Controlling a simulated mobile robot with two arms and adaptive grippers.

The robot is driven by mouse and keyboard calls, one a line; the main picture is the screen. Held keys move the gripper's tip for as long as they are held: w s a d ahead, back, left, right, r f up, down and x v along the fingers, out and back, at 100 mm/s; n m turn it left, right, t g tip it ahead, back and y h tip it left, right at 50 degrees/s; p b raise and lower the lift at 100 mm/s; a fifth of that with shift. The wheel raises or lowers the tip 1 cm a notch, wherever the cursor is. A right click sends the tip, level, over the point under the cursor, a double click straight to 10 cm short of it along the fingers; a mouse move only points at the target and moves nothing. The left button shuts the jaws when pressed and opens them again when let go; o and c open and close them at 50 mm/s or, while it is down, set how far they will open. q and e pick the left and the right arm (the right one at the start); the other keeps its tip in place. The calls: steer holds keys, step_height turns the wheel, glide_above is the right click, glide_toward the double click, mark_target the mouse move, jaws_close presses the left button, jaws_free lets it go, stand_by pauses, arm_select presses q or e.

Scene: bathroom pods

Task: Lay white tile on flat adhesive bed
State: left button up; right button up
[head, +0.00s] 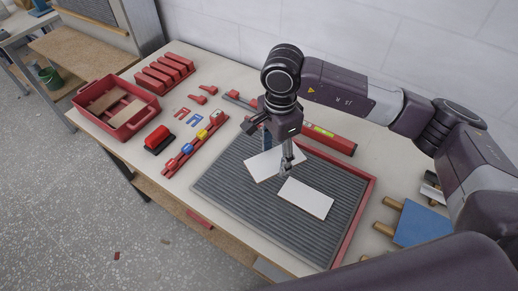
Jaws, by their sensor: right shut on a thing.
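The grey ridged adhesive bed (225,185) lies in a red-edged frame on the table. Two white tiles show over it. The nearer white tile (308,199) is right of and below my right gripper's fingertips in the head view. The farther white tile (261,167) lies behind and left of it, partly hidden by my gripper. My right gripper (284,168) points down between the tiles and is shut on a white tile. I cannot tell for sure which tile, or whether it touches the bed. My left gripper is not in view.
A red level (328,139) lies behind the bed. Left are a red rack with coloured pieces (196,143), a red-black block (158,140), small clips and a red bin (115,108). A blue wooden-handled tool (420,227) lies right. The bed's near-left part is clear.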

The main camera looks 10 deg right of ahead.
steer(key=shift+w+a+f+m, duration=0.5)
steer(key=shift+w+f+m, duration=0.3)
steer(key=shift+f+m, duration=1.15)
steer(key=shift+w+a+f+m, duration=0.5)
steer(key=shift+w+f+m, duration=0.35)
steer(key=shift+f+m, duration=1.1)
steer(key=shift+w+a+f+m, duration=0.5)
steer(key=shift+w+f+m, duration=0.3)
steer(key=shift+f+m, duration=1.1)
steer(key=shift+r+m+b, duration=0.1)
steer(key=shift+m+b, duration=0.3)
steer(key=shift+b, duration=0.1)
steer(key=shift+b, duration=0.45)
steer(key=shift+f+b, duration=0.4)
steer(key=shift+b, duration=0.15)
steer(key=o, duration=1.4)
